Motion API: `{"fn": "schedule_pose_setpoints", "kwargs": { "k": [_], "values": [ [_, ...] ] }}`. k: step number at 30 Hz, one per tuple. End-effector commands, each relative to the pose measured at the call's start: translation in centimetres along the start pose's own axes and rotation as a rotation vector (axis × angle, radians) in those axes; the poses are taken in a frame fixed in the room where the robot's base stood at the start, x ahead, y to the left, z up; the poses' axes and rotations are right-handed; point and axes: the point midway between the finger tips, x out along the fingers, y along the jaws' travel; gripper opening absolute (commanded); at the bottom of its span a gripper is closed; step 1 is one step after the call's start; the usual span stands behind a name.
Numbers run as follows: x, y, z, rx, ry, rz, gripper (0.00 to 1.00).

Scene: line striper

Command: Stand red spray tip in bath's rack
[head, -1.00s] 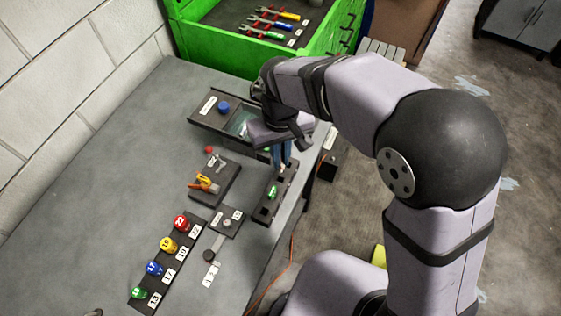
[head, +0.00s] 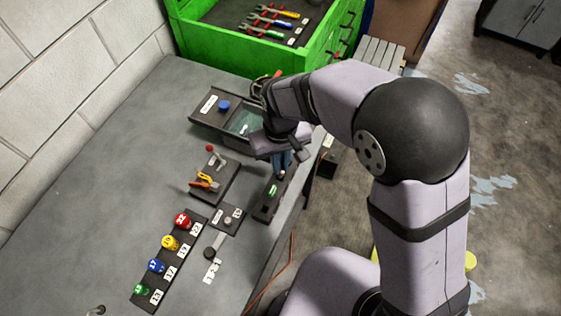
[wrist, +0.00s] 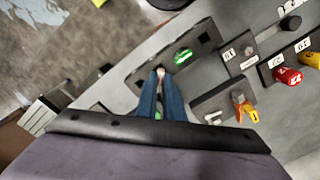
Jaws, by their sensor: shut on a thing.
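My gripper (wrist: 160,80) has its blue fingers closed on a small piece at the near end of a dark block. Only a pale, pinkish bit of this piece (wrist: 160,72) shows between the fingertips; I take it as the red spray tip, its red hidden. The head view also shows the gripper (head: 281,173) over that end of the block (head: 261,211). I cannot tell whether the piece is clear of its well. A green tip (wrist: 183,56) lies in the block's middle. The bath (head: 243,124), with teal liquid, is beyond the gripper, partly hidden; its rack is not distinguishable.
A blue knob (head: 224,105) tops the bath's housing. A numbered row of coloured caps (head: 170,243) is nearer. A green tool chest (head: 215,55) stands behind.

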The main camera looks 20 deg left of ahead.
Motion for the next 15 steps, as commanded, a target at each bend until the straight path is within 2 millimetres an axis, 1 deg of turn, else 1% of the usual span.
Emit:
{"fn": "schedule_pose_setpoints", "kwargs": {
  "k": [6, 11, 12, 13, 14, 15],
  "values": [
    [0.70, 0.00, 0.02, 0.000, -0.001, 0.000, 0.00],
    [0.73, 0.00, 0.01, 0.000, 0.000, 0.000, 0.00],
    [0.73, 0.00, 0.01, 0.000, 0.000, 0.000, 0.15],
    [0.73, 0.00, 0.01, 0.000, 0.000, 0.000, 0.22],
    [0.73, 0.00, 0.01, 0.000, 0.000, 0.000, 0.26],
    [0.72, 0.00, 0.01, 0.000, 0.000, 0.000, 0.26]
  ]
}}
